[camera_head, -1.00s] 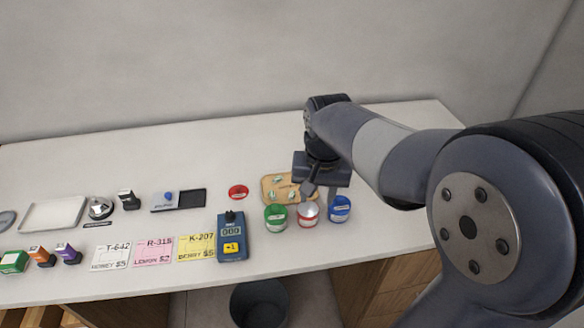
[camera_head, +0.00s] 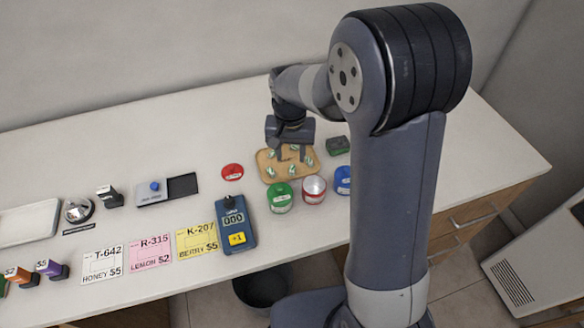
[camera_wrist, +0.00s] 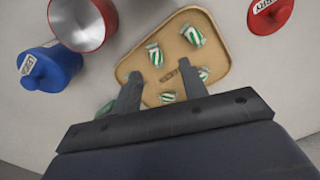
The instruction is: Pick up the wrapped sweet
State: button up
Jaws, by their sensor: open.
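Several wrapped sweets in green-and-white striped wrappers, one of them this wrapped sweet (camera_wrist: 155,53), lie spread on a tan wooden tray (camera_head: 261,168). The tray also fills the middle of the wrist view (camera_wrist: 232,68). My gripper (camera_head: 291,154) is over the tray, pointing down. In the wrist view its two fingers (camera_wrist: 161,88) are apart with nothing held between them. One sweet (camera_wrist: 168,97) shows in the gap between the fingers, near the gripper body, and another (camera_wrist: 203,73) is beside the right finger. I cannot tell how high the fingertips are above the tray.
A green jar (camera_head: 280,198), an open red jar (camera_head: 314,191) and a blue jar (camera_head: 343,181) stand in front of the tray. A blue device (camera_head: 235,222) and price cards are further left.

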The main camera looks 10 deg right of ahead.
aim_at(292, 168)
jog(key=f, duration=0.4)
jog(key=shift+s+d, duration=0.15)
jog(key=shift+s, duration=0.15)
jog(key=shift+c, duration=0.4)
grip_shut()
